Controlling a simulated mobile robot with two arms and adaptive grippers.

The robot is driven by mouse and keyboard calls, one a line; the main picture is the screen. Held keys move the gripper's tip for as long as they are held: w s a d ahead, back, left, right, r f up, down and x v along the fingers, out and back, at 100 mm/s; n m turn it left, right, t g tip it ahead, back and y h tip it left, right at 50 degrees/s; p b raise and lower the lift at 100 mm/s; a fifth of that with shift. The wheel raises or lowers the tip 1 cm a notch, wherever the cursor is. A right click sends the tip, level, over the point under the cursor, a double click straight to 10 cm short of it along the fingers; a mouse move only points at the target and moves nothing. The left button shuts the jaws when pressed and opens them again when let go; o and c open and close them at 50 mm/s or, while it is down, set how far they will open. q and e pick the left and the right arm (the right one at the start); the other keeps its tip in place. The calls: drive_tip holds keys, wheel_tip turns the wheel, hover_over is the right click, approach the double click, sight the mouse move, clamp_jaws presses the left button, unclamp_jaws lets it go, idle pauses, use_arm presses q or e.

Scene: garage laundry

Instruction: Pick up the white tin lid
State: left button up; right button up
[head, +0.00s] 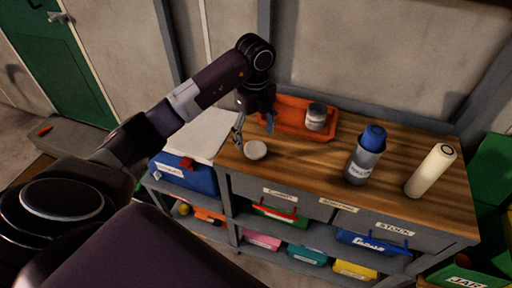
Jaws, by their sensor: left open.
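The white tin lid (255,150) is a small pale disc lying on the wooden bench top near its left front edge. My left gripper (254,126) hangs open just above and behind the lid, with its fingers spread. It looks empty, and I cannot tell if a fingertip touches anything. My right gripper does not show.
An orange tray (289,122) behind the gripper holds a grey tin (316,117). A blue-capped bottle (366,155) and a cream cylinder (430,171) stand to the right. The wood between lid and bottle is clear. A blue box (190,177) with a white top adjoins the left.

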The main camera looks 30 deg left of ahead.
sight(255, 148)
use_arm(q)
drive_tip(key=shift+s+f+p, duration=0.15)
drive_tip(key=shift+f+p, duration=0.15)
drive_tip(key=shift+f, duration=0.2)
wheel_tip(255, 148, down, 3)
drive_tip(key=shift+r+p, duration=0.1)
drive_tip(key=shift+p, duration=0.4)
drive_tip(key=shift+f, duration=0.65)
drive_tip(key=c, duration=0.9)
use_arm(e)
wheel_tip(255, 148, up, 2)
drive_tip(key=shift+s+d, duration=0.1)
